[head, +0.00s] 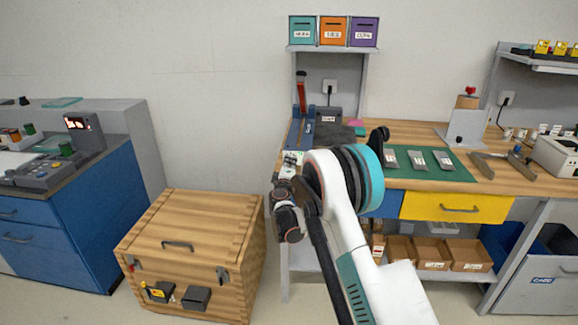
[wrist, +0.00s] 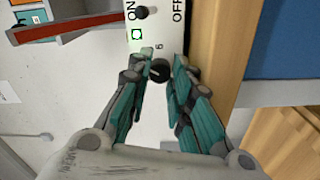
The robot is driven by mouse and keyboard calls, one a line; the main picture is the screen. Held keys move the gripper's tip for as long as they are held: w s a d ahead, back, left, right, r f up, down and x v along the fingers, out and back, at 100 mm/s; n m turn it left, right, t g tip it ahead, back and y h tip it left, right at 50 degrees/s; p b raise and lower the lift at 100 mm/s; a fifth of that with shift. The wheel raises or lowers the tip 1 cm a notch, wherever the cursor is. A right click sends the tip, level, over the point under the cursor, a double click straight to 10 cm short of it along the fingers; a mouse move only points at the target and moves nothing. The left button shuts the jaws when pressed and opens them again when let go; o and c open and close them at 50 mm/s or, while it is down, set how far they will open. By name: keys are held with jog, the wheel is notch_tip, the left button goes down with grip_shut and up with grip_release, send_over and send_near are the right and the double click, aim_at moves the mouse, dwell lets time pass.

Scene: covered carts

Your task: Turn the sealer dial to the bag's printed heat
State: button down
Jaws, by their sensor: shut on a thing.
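In the wrist view my gripper (wrist: 164,62) is shut on a small black dial (wrist: 159,71), with teal and grey fingers on either side of it. A light pointer mark shows on the dial, but its exact setting is hard to read. The sealer's white panel (wrist: 146,32) carries a "6" beside the dial, ON and OFF lettering, a black switch and a lit green square. In the head view the blue sealer (head: 303,130) with its raised red arm stands at the bench's left end, and my gripper (head: 290,160) is at its front. I cannot make out a bag's printed heat.
Grey labelled pieces (head: 416,160) lie on a green mat (head: 458,172) right of my arm. A shelf (head: 333,49) with teal, orange and purple boxes is above the sealer. A wooden chest (head: 190,240) stands on the floor to the left.

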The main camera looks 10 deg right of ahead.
jog(key=c, duration=1.4)
grip_release()
jog(key=shift+s+d, duration=0.15)
jog(key=shift+v, duration=4)
jog(key=shift+r, duration=0.1)
